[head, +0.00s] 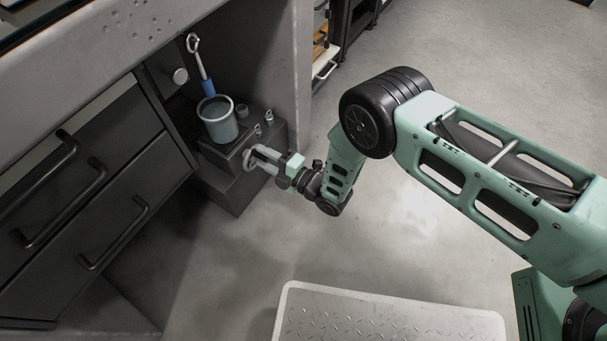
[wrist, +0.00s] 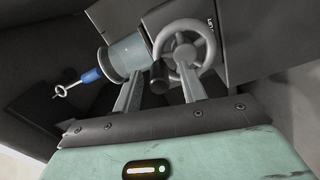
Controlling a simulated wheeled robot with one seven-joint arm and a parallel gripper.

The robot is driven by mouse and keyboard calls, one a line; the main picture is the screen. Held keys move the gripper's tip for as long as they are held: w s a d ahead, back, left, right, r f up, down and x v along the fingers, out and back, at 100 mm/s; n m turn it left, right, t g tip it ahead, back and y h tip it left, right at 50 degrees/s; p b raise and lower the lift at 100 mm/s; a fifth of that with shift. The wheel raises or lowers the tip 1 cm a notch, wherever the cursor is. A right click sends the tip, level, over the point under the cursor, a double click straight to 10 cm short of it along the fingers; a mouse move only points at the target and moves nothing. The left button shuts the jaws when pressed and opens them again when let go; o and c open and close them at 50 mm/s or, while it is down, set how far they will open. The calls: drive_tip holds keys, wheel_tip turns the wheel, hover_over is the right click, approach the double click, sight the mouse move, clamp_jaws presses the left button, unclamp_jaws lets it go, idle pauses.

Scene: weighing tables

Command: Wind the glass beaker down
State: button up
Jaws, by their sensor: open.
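The glass beaker (head: 218,124) stands upright on a dark box-shaped stand (head: 222,160) inside the table's open bay. It also shows in the wrist view (wrist: 128,54), tilted by the camera's angle. A pale spoked handwheel (wrist: 187,28) is on the stand's front. A dark cylindrical knob (wrist: 160,77) sticks out from the wheel's lower left. My gripper (head: 262,158) is at the wheel, with its fingers open on either side of the knob in the wrist view. Whether either finger touches the knob, I cannot tell.
A blue-handled tool with a ring end (head: 208,86) rises from the beaker. Small metal weights (head: 258,128) stand on the stand beside it. Dark drawers (head: 80,190) with bar handles are at left.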

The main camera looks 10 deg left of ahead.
drive_tip(key=p+v, duration=0.5)
drive_tip(key=v, duration=1.2)
drive_tip(key=shift+f, duration=0.1)
drive_tip(key=w+a+r+m+h, duration=0.35)
drive_tip(key=w+r, duration=0.25)
drive_tip(key=r, duration=0.2)
drive_tip(key=w+a+r+m+h, duration=0.2)
drive_tip(key=w+r+m+h, duration=0.1)
drive_tip(key=w+r+m, duration=0.4)
drive_tip(key=s+d+r+m+g+h, duration=0.1)
drive_tip(key=s+d+r+m+h, duration=0.15)
drive_tip(key=r, duration=0.45)
drive_tip(key=s+d+r+m+g+h, duration=0.1)
drive_tip(key=s+d+r+m+h, duration=0.15)
drive_tip(key=r, duration=0.45)
drive_tip(key=s+d+r+m+g+h, duration=0.25)
drive_tip(key=s+d+r, duration=0.35)
drive_tip(key=s+d, duration=0.4)
drive_tip(key=s+d+r+m+g+h, duration=0.2)
drive_tip(key=s+d+r+m, duration=0.35)
drive_tip(key=s, duration=0.55)
wheel_tip(320, 180, up, 32)
drive_tip(key=d+n+p, duration=0.1)
drive_tip(key=p, duration=3.1)
drive_tip(key=shift+n, duration=0.35)
